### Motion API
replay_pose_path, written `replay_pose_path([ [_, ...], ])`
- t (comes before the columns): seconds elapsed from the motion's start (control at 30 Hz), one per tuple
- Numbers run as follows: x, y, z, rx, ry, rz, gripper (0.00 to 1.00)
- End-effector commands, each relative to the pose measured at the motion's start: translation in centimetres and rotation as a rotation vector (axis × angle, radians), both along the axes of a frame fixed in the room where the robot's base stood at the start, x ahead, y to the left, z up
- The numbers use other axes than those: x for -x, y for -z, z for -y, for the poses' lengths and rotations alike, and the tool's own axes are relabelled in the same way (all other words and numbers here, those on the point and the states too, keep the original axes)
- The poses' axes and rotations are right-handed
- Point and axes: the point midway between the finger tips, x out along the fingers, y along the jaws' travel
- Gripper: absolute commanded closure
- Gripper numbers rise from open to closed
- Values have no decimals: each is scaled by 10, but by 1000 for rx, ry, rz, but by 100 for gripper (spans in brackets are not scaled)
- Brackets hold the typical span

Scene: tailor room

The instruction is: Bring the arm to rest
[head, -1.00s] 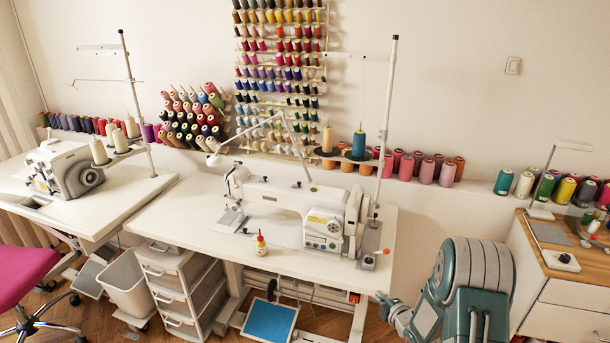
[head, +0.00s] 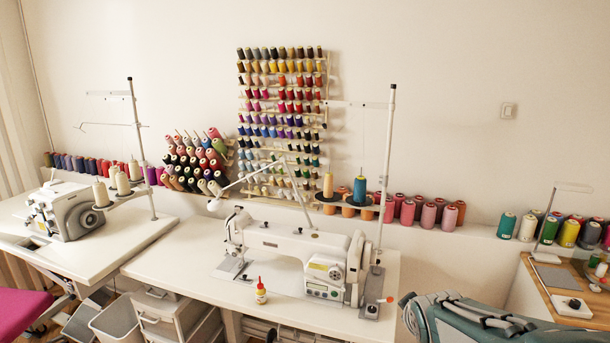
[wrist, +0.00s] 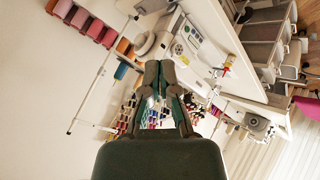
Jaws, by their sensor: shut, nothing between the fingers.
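My gripper (wrist: 158,70) shows in the wrist view, its two fingers closed together and empty, pointing up the picture. The wrist view is turned over, with the white sewing table (wrist: 235,75) above and right of the fingers. In the head view my arm is a teal-grey shape at the bottom right, lying low beside the right end of the sewing table (head: 185,262). The gripper itself is not visible in the head view. The fingers appear apart from the furniture, though the distance is hard to tell.
A wooden-topped cabinet (head: 550,288) is at the right. Thread spools line the wall ledge (head: 475,238).

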Motion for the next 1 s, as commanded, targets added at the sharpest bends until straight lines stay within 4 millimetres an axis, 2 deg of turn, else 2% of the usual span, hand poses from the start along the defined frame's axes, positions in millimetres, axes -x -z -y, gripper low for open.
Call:
replay_pose_path([
  [0.03, 16, -11, -4, -33, 36, -7, 100],
  [0.1, 40, -21, -10, -88, 92, -30, 100],
  [0.3, 110, -39, -28, -245, 244, -104, 100],
  [0.5, 179, -45, -46, -394, 374, -186, 100],
  [0.6, 202, -44, -53, -442, 416, -221, 100],
  [0.73, 217, -42, -56, -470, 443, -245, 100],
  [1.0, 218, -42, -57, -472, 445, -249, 100],
])
